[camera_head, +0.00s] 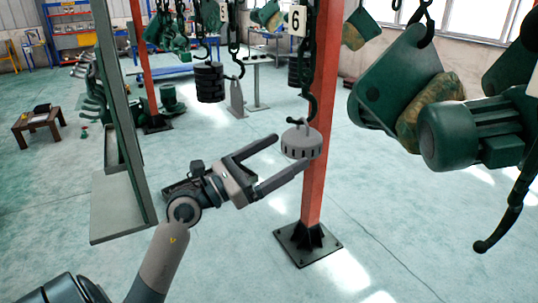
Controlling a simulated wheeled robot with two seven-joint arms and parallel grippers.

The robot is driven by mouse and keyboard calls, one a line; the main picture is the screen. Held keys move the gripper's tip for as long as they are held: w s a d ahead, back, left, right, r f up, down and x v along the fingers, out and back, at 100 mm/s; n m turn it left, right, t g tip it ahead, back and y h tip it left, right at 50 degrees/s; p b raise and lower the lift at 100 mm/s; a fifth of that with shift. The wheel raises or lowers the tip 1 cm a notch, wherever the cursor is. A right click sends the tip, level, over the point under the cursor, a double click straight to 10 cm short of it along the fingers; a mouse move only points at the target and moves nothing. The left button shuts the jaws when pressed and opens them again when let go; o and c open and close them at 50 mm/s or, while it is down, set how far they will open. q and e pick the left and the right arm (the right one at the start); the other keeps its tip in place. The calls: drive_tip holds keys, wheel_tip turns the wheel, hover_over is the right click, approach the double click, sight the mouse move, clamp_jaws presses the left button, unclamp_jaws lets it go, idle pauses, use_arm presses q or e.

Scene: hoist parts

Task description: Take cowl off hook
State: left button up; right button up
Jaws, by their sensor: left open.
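The cowl (302,142) is a grey, round, ribbed cap with a ring on top. It hangs from a dark hook (311,106) on a chain in front of the red post. My left gripper (292,154) is open, with one finger behind and left of the cowl and the other just below it. The cowl is close to the fingertips; I cannot tell whether they touch it. My right gripper is not in view.
A red post (318,120) with a bolted base stands right behind the cowl. Green motor parts (465,132) hang close on the right. Black stacked weights (209,82) hang at the back. A grey-green upright panel (121,110) stands left of my arm.

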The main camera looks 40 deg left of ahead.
use_arm(q)
drive_tip(key=shift+p+x, duration=0.8)
drive_tip(key=shift+x, duration=1.6)
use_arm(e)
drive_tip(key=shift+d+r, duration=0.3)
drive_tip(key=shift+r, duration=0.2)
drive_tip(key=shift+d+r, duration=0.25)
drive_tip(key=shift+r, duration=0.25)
use_arm(q)
drive_tip(key=c, duration=1.2)
drive_tip(key=shift+c, duration=0.8)
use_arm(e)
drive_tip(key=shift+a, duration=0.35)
